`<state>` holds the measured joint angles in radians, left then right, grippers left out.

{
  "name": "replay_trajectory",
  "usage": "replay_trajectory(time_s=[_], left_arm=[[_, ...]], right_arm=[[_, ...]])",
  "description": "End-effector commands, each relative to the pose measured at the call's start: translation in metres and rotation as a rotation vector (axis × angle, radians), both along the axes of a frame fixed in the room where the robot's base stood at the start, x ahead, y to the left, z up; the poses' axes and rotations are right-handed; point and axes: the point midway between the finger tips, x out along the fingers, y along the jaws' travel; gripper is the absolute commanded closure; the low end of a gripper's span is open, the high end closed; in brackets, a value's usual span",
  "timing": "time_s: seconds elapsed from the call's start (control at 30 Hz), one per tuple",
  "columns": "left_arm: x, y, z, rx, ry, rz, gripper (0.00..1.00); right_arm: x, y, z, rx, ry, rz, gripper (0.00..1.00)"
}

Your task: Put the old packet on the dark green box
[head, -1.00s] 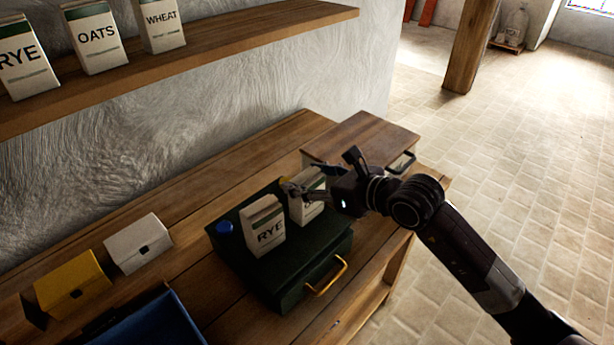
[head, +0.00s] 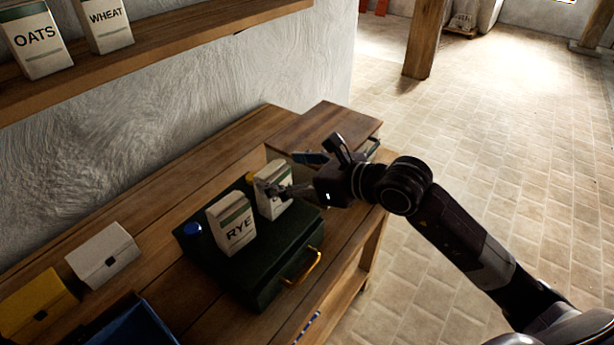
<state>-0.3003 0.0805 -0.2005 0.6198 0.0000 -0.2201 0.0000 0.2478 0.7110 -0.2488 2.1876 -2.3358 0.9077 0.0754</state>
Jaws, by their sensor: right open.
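The dark green box (head: 262,285) lies on the wooden bench with its brass handle facing front. A white and green packet marked RYE (head: 232,226) stands upright on it. A second white and green packet (head: 273,205) stands upright on the box to its right, its label mostly hidden by a finger. I cannot tell from the labels which one is the old packet. My right gripper (head: 283,178) is open at the second packet, with one finger in front of its face. Whether it touches is unclear. My left gripper is out of view.
A blue round object (head: 192,230) is at the box's left corner. A white box (head: 104,256), a yellow box (head: 38,303) and a blue tray (head: 135,325) are on the bench at left. Packets marked OATS (head: 35,42) and WHEAT (head: 104,22) stand on the shelf (head: 190,38) above.

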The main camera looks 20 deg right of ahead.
Motion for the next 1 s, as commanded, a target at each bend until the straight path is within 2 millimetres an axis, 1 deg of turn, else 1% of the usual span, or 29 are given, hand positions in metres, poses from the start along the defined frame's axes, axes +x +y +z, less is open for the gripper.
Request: replay_trajectory(time_s=[0.03,0.2,0.4,0.6,1.0], left_arm=[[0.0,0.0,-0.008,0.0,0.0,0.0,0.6],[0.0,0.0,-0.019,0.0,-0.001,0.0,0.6],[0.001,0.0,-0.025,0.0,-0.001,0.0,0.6],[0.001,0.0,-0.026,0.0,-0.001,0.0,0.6],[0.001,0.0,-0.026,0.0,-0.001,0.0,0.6]], right_arm=[[-0.01,-0.009,0.0,-0.007,-0.002,-0.001,0.25],[-0.038,-0.026,0.014,-0.007,-0.001,0.0,0.25],[-0.056,-0.038,0.025,-0.003,0.0,-0.001,0.25],[-0.063,-0.041,0.03,-0.003,0.001,0.001,0.25],[-0.063,-0.042,0.031,-0.001,0.0,0.0,0.25]])
